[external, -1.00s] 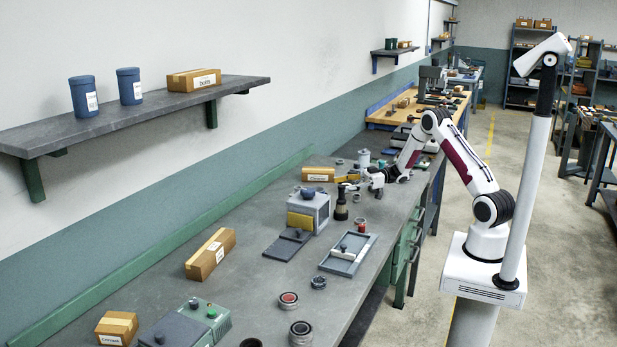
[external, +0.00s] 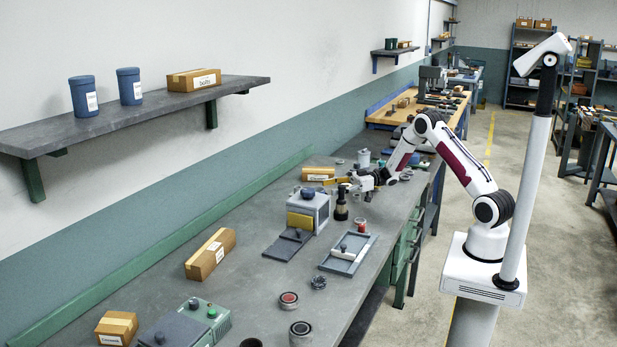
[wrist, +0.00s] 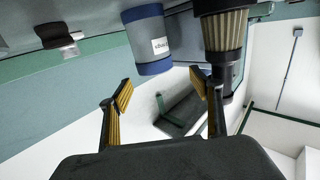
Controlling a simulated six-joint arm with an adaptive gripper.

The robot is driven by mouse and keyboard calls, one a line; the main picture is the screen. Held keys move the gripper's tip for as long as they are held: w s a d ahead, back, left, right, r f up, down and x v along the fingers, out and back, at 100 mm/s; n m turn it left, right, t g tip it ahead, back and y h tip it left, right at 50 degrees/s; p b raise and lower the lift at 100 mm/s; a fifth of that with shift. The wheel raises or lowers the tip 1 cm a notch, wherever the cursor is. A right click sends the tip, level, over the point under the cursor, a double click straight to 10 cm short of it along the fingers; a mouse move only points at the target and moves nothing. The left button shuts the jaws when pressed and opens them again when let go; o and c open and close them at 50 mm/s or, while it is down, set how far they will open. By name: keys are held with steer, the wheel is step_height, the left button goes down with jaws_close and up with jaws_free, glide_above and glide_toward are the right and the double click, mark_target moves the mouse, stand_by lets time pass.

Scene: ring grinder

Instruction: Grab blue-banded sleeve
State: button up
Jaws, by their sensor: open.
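In the wrist view, a grey cylinder with blue bands at both ends and a white label (wrist: 148,42) shows beyond my fingers, above the gap in the picture. It matches the blue-banded sleeve. I cannot surely pick it out in the external view. My gripper (wrist: 163,92) is open, with two yellow-padded fingers apart and nothing between them. In the external view my gripper (external: 349,185) is low over the bench, close to a dark grinder-like object (external: 341,207).
A dark object with a ribbed beige section (wrist: 223,38) stands close to the right finger in the wrist view. On the bench (external: 262,302), a grey machine (external: 308,211), a shallow tray (external: 347,254) and a cardboard box (external: 210,255) lie nearer the external camera.

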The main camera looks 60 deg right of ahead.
mark_target(317, 189)
steer(key=shift+w+a, duration=0.5)
steer(key=shift+w, duration=0.05)
steer(key=shift+w+d+f+x, duration=0.1)
steer(key=shift+x, duration=0.8)
steer(key=shift+w+d+f+x, duration=0.1)
steer(key=shift+x, duration=0.75)
steer(key=shift+w+d+f+x, duration=0.1)
steer(key=shift+x, duration=0.8)
steer(key=shift+c, duration=0.3)
steer(key=c, duration=1.3)
steer(key=shift+c, duration=0.2)
steer(key=shift+r, duration=0.15)
step_height(317, 189, up, 10)
